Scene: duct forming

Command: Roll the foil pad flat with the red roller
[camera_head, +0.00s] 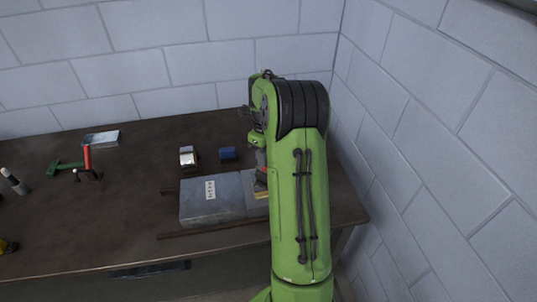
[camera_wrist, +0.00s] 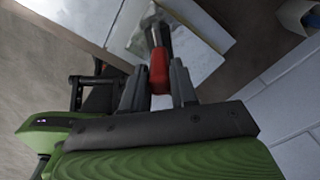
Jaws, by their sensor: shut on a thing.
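My gripper (camera_wrist: 158,76) is shut on the red handle of the roller (camera_wrist: 159,68) in the wrist view. The roller's dark metal end (camera_wrist: 155,28) points away from me, over a shiny, pale pad that looks like the foil pad (camera_wrist: 196,35). I cannot tell whether the roller touches it. In the head view, a grey, flat-topped duct piece (camera_head: 228,198) with a white label lies on the table. My arm covers its right end and hides most of my gripper and the roller there.
A silver roll (camera_head: 187,157) and a blue block-like item (camera_head: 227,153) stand behind the duct piece. A metal tray (camera_head: 102,139) and a green-and-red tool (camera_head: 72,167) lie at the left of the dark table (camera_head: 120,195). A block wall (camera_head: 420,130) rises close on the right.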

